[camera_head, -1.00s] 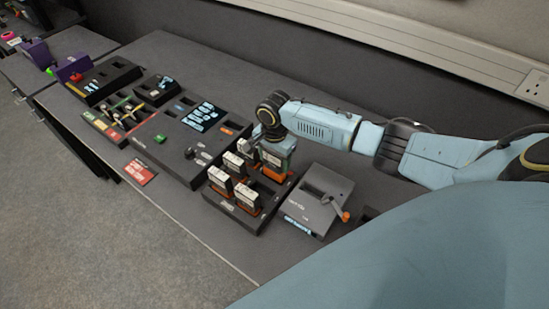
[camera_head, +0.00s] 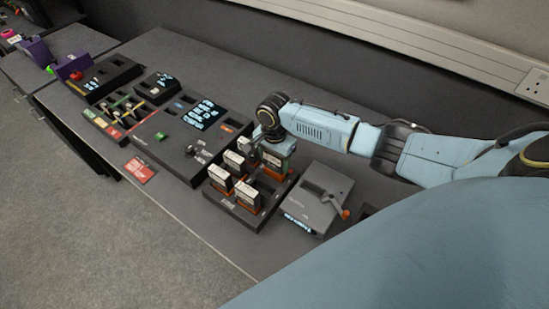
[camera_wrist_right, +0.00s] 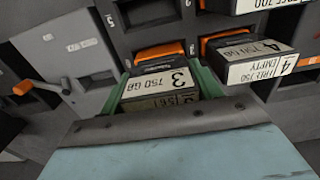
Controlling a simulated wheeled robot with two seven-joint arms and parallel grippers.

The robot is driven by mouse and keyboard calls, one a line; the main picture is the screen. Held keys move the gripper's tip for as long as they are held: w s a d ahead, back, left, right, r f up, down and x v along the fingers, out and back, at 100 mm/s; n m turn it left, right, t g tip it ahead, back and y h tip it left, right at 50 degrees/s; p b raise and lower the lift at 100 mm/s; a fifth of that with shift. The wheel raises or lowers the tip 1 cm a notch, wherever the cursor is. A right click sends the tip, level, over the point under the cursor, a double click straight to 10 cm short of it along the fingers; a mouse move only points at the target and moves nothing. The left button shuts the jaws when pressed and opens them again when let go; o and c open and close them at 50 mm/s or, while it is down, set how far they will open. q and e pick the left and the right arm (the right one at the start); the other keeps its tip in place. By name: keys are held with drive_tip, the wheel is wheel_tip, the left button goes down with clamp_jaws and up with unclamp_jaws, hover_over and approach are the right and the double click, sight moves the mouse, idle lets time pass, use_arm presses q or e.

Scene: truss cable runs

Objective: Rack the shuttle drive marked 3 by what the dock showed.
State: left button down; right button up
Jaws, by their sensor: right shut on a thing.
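The drive marked 3 (camera_wrist_right: 160,84) carries a white label reading "3 750 GB" in the right wrist view. My right gripper (camera_head: 275,152) is shut on it, with green fingers on both sides. The drive is upright over the far part of the black drive rack (camera_head: 228,209); its lower end is hidden, so how deep it sits is unclear. A drive marked 4 (camera_wrist_right: 262,60), labelled "750" and "EMPTY", stands beside it. The grey dock (camera_head: 326,187) with an orange-tipped lever (camera_head: 345,213) is right of the rack. My left gripper is out of view.
Other white-labelled drives (camera_head: 248,194) stand in the rack's near part. A black panel (camera_head: 165,148) with a lit screen (camera_head: 204,114) lies to the left. A red card (camera_head: 140,170) lies at the table edge. Empty rack openings (camera_wrist_right: 146,12) show near the held drive.

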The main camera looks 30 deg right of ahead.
drive_tip(key=shift+f, duration=1.1)
idle(0.4)
drive_tip(key=o, duration=1.6)
wheel_tip(320, 180, up, 5)
drive_tip(key=p, duration=0.6)
drive_tip(key=shift+r, duration=0.15)
drive_tip(key=shift+r+p, duration=0.9)
drive_tip(key=shift+r, duration=0.2)
drive_tip(key=shift+f, duration=0.1)
